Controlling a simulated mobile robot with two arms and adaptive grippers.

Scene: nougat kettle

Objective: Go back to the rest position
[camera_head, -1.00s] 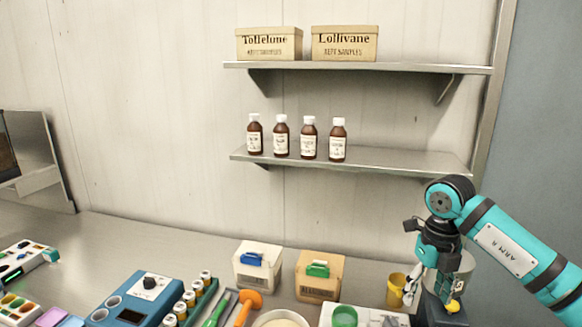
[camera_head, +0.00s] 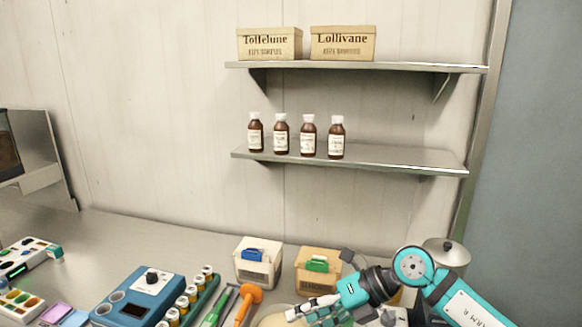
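My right arm comes in from the right, low over the table. Its gripper (camera_head: 306,312) points left, above and in front of a pale bowl (camera_head: 275,319) at the bottom edge. I see nothing clearly held in it, but its fingers are too small and overlapped to tell whether they are open or shut. My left gripper is out of view. A lidded metal pot (camera_head: 446,252) stands behind my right arm and is partly hidden by it.
A white box with a blue handle (camera_head: 258,262) and a tan box with a green handle (camera_head: 317,267) stand behind the gripper. A blue device (camera_head: 137,297), several jars, and green and orange tools (camera_head: 246,302) lie left. Brown bottles (camera_head: 308,137) stand on the lower shelf (camera_head: 400,159).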

